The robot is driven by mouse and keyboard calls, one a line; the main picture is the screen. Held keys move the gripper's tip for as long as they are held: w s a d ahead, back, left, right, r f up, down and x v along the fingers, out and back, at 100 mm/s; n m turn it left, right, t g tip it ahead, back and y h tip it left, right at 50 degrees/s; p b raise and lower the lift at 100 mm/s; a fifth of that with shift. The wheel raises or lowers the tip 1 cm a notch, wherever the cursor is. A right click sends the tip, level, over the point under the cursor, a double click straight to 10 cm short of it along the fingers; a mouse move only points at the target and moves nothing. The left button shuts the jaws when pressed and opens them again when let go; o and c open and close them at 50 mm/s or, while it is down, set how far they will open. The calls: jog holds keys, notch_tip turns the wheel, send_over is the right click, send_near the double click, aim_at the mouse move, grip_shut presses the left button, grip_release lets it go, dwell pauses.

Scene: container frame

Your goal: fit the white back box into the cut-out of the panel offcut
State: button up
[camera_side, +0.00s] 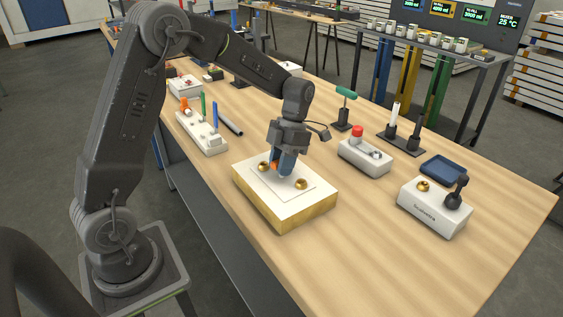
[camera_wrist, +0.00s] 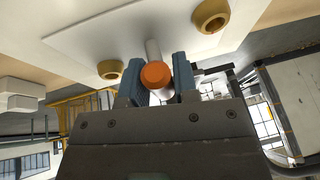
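My gripper (camera_side: 283,164) points down over a thick block with a white top (camera_side: 290,212) and yellowish sides. A thin white plate (camera_side: 282,188) lies on top, with brass rings at its left (camera_side: 263,166) and right (camera_side: 301,184). The wrist view shows the rings too (camera_wrist: 211,15). In that view the blue fingers (camera_wrist: 157,80) close on both sides of a white cylinder with an orange end (camera_wrist: 156,74). Its far end points toward the white plate; contact there is unclear. I cannot pick out a white back box or a cut-out for certain.
A white box with a red button (camera_side: 365,156) and a white box with a brass ring and black knob (camera_side: 434,207) stand to the right, near a blue tray (camera_side: 444,169). A white holder with coloured sticks (camera_side: 202,133) is at left. The front right table is clear.

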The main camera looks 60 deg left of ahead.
jog(key=o, duration=0.4)
jog(key=shift+r, duration=0.1)
jog(key=shift+o, duration=0.2)
jog(key=v, duration=1.3)
jog(key=shift+r, duration=0.4)
jog(key=shift+w+a, duration=0.1)
notch_tip(320, 180, up, 6)
dwell(0.4)
